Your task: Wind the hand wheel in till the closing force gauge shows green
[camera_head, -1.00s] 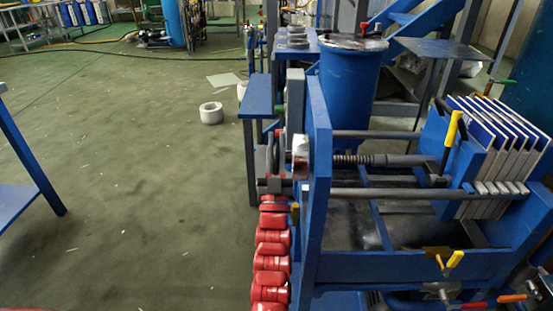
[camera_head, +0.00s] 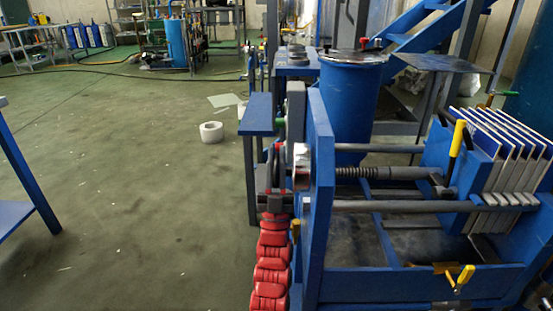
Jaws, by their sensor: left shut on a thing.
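The hand wheel (camera_head: 275,163) shows edge-on as a thin dark rim at the left side of the press's blue end plate (camera_head: 320,180). My red left arm comes up from the bottom edge. Its dark left gripper (camera_head: 273,200) is shut on the low part of the wheel's rim; the fingertips are hard to make out. The threaded screw (camera_head: 358,172) runs right from the end plate towards the plate pack (camera_head: 505,150). A pale round part with a red patch (camera_head: 301,162), perhaps the gauge, sits beside the wheel; its reading cannot be made out. My right gripper is out of view.
A blue drum (camera_head: 347,105) stands behind the press. A small blue stand (camera_head: 257,115) is just behind the wheel. A white roll (camera_head: 211,132) lies on the floor. The floor to the left is open up to a blue table leg (camera_head: 28,175).

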